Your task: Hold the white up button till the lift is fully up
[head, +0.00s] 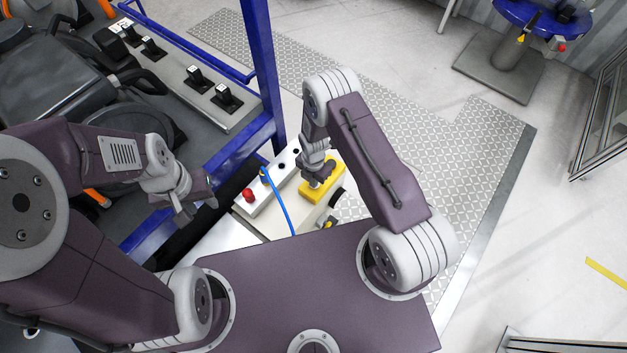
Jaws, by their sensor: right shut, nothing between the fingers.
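A yellow control box (333,175) sits on the light-coloured cabinet beside the blue lift frame. My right gripper (314,182) is shut and empty, pointing down at the left half of this box. Its tips are at or just above the top face; I cannot tell whether they touch a button. The white up button is not distinguishable and may be hidden under the gripper. My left gripper (197,212) is open and empty, away from the box, near the blue frame's lower edge.
A metal panel with a red button (249,195) lies left of the yellow box, and a blue cable (278,200) runs past it. A blue post (264,70) stands close behind. The lift carries dark machinery (60,80). Chequered plate floor (450,150) to the right is clear.

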